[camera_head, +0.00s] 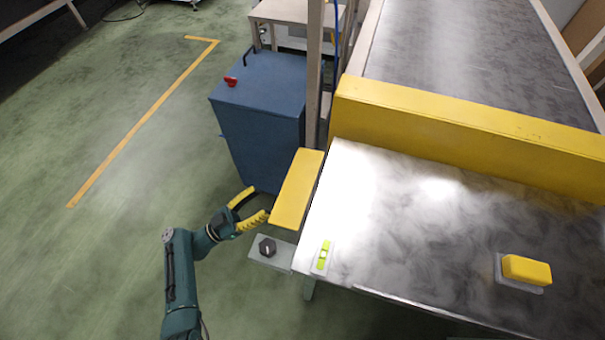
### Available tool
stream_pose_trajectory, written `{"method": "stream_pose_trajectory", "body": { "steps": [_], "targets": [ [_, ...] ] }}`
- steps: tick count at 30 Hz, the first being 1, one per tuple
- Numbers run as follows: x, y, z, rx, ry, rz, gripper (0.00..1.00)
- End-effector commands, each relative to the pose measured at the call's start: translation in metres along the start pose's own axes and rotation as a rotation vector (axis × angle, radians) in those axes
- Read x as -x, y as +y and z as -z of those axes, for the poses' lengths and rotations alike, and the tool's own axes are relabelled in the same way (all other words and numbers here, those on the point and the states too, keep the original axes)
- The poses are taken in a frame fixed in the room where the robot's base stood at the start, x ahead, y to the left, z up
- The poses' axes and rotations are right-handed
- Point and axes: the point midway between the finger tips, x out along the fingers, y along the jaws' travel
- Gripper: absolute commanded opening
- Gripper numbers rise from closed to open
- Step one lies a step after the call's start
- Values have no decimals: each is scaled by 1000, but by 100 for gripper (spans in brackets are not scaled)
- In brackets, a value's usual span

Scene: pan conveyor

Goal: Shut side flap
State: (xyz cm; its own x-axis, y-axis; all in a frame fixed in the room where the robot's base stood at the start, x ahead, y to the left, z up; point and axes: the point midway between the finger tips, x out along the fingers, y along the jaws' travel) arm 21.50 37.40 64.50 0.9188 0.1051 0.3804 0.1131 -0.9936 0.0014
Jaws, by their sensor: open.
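The side flap (298,188) is a yellow panel at the left edge of the shiny metal table. It sticks out to the left of the table edge, and its exact tilt is hard to tell. My gripper (254,205), with yellow ridged fingers, is open and empty just left of the flap's lower left edge. The lower finger's tip is very close to the flap; I cannot tell whether it touches. The upper finger lies further from the flap, in front of the blue cabinet.
A blue cabinet (262,105) with a red item (230,81) on top stands behind the flap. The floor at left is clear.

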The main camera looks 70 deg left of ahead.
Motion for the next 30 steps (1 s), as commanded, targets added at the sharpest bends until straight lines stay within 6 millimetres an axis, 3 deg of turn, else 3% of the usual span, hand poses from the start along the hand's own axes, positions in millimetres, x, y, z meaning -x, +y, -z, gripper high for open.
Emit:
{"method": "stream_pose_trajectory", "body": {
  "steps": [9, 15, 21, 28, 30],
  "targets": [
    [-78, 2, -3, -3, 2, -7, 55],
    [-120, 1, -2, -2, 3, -4, 55],
    [-137, 0, 0, -2, 2, 1, 55],
    [-138, 0, 1, -2, 2, 2, 55],
    [-138, 0, 1, -2, 2, 1, 45]
  ]
}}
